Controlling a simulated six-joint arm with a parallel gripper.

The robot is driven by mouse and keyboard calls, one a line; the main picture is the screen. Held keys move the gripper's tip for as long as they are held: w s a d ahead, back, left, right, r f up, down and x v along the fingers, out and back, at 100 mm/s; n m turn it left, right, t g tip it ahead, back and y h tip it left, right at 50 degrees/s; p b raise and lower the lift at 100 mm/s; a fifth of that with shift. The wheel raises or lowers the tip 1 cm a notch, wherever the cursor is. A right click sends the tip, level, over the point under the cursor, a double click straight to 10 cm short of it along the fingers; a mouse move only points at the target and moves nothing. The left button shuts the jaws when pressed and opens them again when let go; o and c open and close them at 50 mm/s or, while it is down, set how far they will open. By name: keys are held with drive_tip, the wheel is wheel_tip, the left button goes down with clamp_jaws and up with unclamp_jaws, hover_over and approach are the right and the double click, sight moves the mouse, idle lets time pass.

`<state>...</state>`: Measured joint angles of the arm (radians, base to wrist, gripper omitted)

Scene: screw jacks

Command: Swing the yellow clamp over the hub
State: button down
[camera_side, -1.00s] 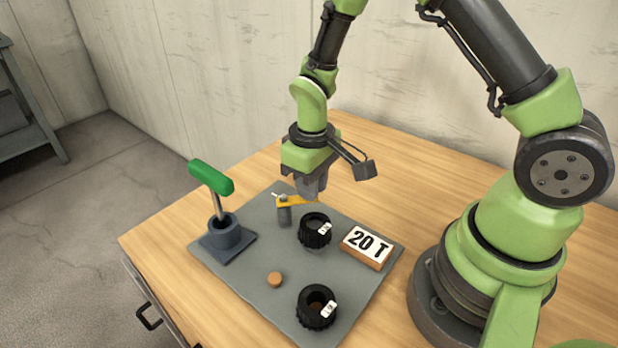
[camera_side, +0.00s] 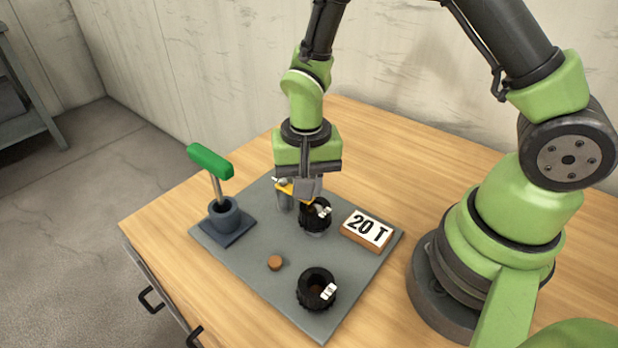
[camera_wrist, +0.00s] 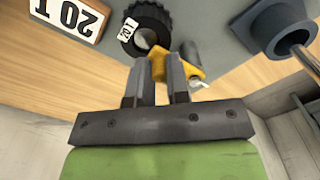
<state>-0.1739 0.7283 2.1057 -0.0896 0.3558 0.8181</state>
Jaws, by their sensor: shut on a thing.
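The yellow clamp (camera_side: 285,187) is a short bar on a grey post (camera_side: 283,203) on the grey plate. It also shows in the wrist view (camera_wrist: 190,68), with one end between my fingers. My gripper (camera_side: 305,190) is shut on the clamp, beside and partly over the black hub (camera_side: 316,217). In the wrist view my gripper (camera_wrist: 168,65) is in front of the hub's lower edge (camera_wrist: 150,22), which carries a white label. The clamp's gripped end reaches the hub's near edge; my fingers hide how far it overlaps.
A second black ring (camera_side: 312,292) stands at the plate's front, near an orange-brown disc (camera_side: 275,263). A "20 T" block (camera_side: 367,231) sits right of the hub. A green-handled lever (camera_side: 211,162) rises from a socket at left.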

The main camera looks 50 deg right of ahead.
drive_tip(key=shift+a+m, duration=0.2)
drive_tip(key=shift+m, duration=0.2)
drive_tip(key=c, duration=1.1)
unclamp_jaws()
wheel_tip(320, 180, up, 10)
drive_tip(key=shift+r, duration=0.1)
drive_tip(key=s+d+r+n+t+y, duration=0.2)
drive_tip(key=s+r+n+t, duration=0.3)
drive_tip(key=s+r, duration=0.7)
drive_tip(key=shift+s+d+r+t, duration=0.2)
drive_tip(key=shift+s+r+t, duration=0.15)
drive_tip(key=shift+r+t, duration=0.6)
